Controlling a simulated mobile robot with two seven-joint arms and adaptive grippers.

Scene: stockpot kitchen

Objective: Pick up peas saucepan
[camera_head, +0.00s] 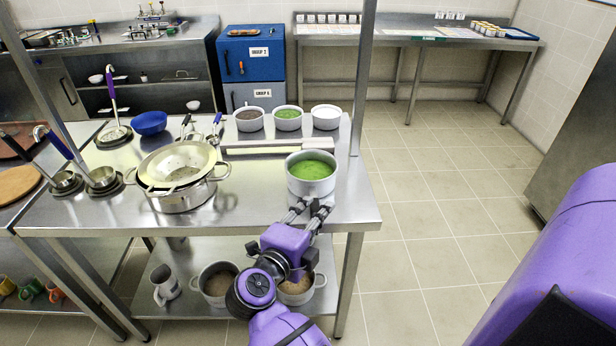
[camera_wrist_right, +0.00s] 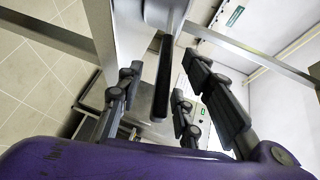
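The saucepan with green peas (camera_head: 311,187) stands upright near the front right corner of the steel table (camera_head: 255,215). My right gripper (camera_head: 308,208) is at the pan's near side, at the table's front edge. In the wrist view, my right gripper's fingers (camera_wrist_right: 163,72) are spread apart. A long dark handle (camera_wrist_right: 164,82) runs between them, with a gap showing on each side. The handle leads up to the pale pan wall, which is only partly in view. My left gripper is not in view.
A steel pot with a strainer (camera_head: 182,199) stands left of the saucepan. Smaller pans with brown (camera_head: 249,122), green (camera_head: 288,121) and white contents line the table's back. A metal post (camera_head: 363,80) rises at the right. More pots (camera_head: 216,288) sit on the lower shelf.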

